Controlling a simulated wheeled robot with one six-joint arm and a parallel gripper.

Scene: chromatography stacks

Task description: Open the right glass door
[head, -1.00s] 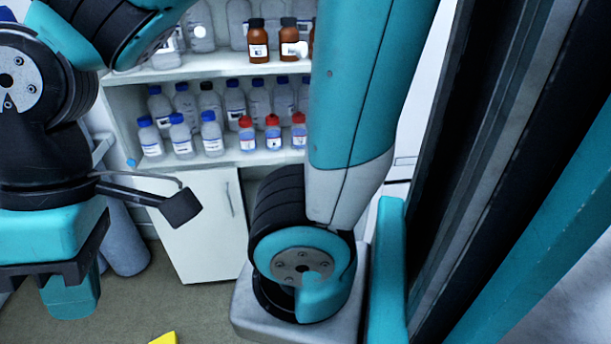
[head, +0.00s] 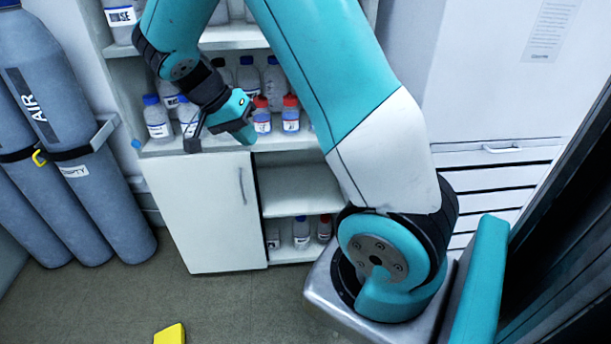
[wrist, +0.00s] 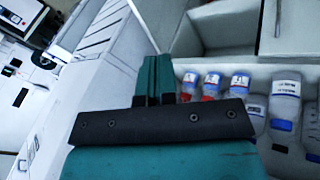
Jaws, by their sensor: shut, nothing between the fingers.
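My gripper (head: 246,130) is in front of the middle shelf of the white cabinet, close to the bottles as seen in the head view. In the wrist view its teal fingers (wrist: 155,76) are together and empty, and a row of red-capped bottles lies beyond them. I cannot make out a glass pane or its frame in either view. The cabinet's lower left door (head: 205,215) is solid white, closed, with a vertical grey handle (head: 241,186). The lower right compartment shows a shelf (head: 298,189) and bottles, with no opaque door across it.
Red-capped bottles (head: 290,113) and blue-capped bottles (head: 157,118) stand on the shelf around my gripper. Grey gas cylinders (head: 60,130) stand at the left. A white drawer unit (head: 490,185) is at the right. A yellow object (head: 170,334) lies on the otherwise open floor (head: 235,300).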

